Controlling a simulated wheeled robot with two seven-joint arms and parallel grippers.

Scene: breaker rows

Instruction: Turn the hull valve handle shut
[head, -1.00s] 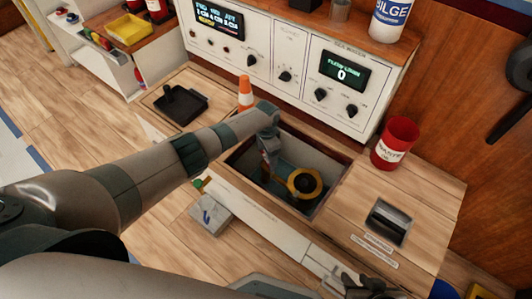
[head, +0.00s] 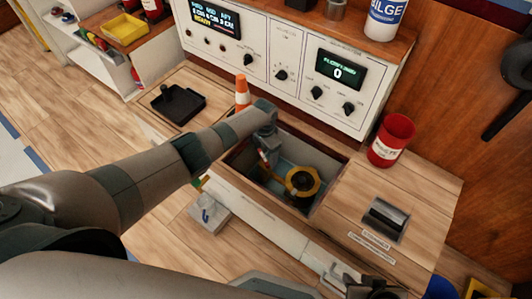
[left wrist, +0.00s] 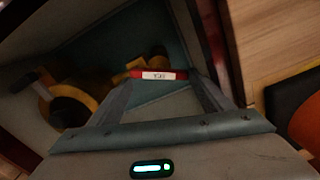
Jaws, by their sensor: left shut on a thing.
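The open floor hatch (head: 232,183) holds a yellow ring with a dark centre (head: 301,182), which also shows dimly in the left wrist view (left wrist: 72,93). My left gripper (head: 265,160) reaches down into the hatch, left of the yellow ring. In the left wrist view, its two fingers are shut on a red handle with a white label (left wrist: 158,75), which spans between the fingertips. A small red patch of the handle shows in the head view. My right gripper (head: 362,287) is at the bottom edge of the head view, partly cut off; its jaw state is unclear.
A white control panel (head: 275,40) stands behind the hatch.

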